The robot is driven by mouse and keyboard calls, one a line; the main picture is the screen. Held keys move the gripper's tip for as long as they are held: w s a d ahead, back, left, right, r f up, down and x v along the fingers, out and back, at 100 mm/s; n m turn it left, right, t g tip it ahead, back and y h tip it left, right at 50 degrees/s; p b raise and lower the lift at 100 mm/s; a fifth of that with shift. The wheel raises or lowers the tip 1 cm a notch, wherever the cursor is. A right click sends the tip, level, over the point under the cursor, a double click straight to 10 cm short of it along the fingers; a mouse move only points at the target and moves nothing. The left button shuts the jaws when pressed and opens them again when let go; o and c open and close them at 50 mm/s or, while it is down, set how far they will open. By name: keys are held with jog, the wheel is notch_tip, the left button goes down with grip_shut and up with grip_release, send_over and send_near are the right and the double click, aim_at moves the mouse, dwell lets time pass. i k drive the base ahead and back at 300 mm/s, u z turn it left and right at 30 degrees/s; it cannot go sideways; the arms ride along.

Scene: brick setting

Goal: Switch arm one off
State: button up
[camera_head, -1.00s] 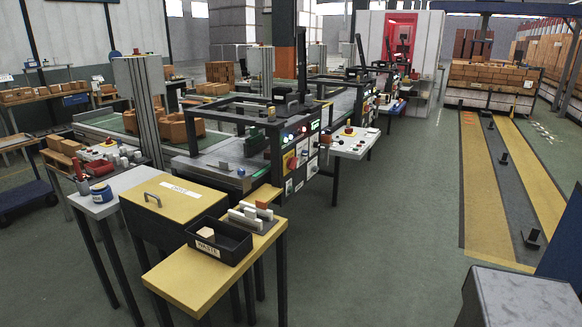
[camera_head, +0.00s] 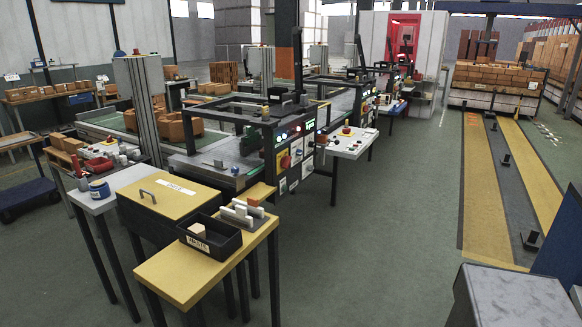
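The nearest station has a dark control panel (camera_head: 294,152) with lit green and white buttons, coloured plates and a red-and-yellow rotary switch (camera_head: 286,161). A black upright shape (camera_head: 298,62), possibly an arm, stands above this station. A second panel (camera_head: 366,106) with small lights is on the station behind. No readable label tells which station is arm one, and the switch position is too small to tell. My gripper is not in view.
A yellow-topped bench (camera_head: 188,279) with a black labelled tray (camera_head: 207,252) stands in front of the near station. A white side table (camera_head: 346,146) with a red button juts out right of the panel. Green floor (camera_head: 390,220) is clear to the right. A grey box (camera_head: 515,295) is at lower right.

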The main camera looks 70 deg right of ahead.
aim_at(286, 162)
jog(key=k, duration=1.85)
jog(key=z, duration=0.8)
jog(key=i, duration=1.05)
